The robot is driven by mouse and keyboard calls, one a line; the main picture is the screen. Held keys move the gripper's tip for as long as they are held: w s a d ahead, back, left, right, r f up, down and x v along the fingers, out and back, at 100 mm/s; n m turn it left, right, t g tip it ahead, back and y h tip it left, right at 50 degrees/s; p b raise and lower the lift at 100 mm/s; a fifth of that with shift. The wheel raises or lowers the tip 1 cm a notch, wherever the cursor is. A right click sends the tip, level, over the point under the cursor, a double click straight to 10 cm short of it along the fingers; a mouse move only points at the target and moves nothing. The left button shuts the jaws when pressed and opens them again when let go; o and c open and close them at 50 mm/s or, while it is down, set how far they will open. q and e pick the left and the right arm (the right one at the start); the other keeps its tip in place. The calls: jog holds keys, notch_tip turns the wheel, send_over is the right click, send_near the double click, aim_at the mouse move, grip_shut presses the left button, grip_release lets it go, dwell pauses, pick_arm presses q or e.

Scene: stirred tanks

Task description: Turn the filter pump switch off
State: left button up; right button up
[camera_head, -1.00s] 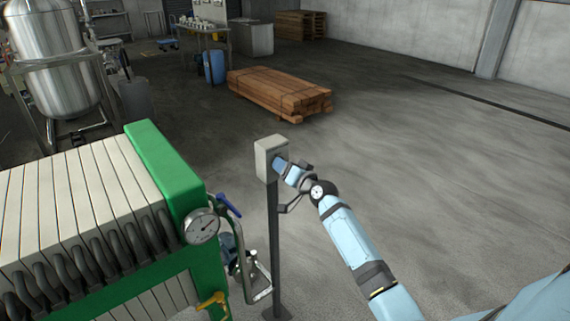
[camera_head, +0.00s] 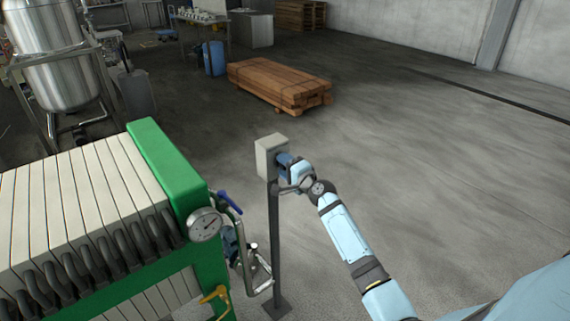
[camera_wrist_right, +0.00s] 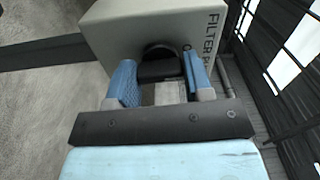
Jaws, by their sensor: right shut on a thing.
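The filter pump switch is a light grey box (camera_head: 264,161) on top of a thin dark post, left of my right gripper in the head view. In the right wrist view the box (camera_wrist_right: 150,28) fills the top and bears printed letters reading "FILTER" with more cut off. A black knob (camera_wrist_right: 160,66) stands out from its face. My right gripper (camera_head: 284,161) is at that face, with its blue fingers on either side of the knob and shut on it. It also shows in the wrist view (camera_wrist_right: 160,80). The knob's pointer and marks are mostly hidden. My left gripper is not in view.
A green-framed filter press (camera_head: 168,172) with a pressure gauge (camera_head: 205,224) and pipework stands left of the post (camera_head: 274,245). A stack of timber (camera_head: 280,88) lies on the floor behind. The floor to the right is clear.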

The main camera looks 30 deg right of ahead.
jog(key=shift+m, duration=0.6)
jog(key=o, duration=0.9)
jog(key=s, duration=0.9)
jog(key=s+d, duration=0.1)
jog(key=s, duration=0.3)
jog(key=shift+s+d, duration=0.1)
jog(key=shift+s, duration=0.3)
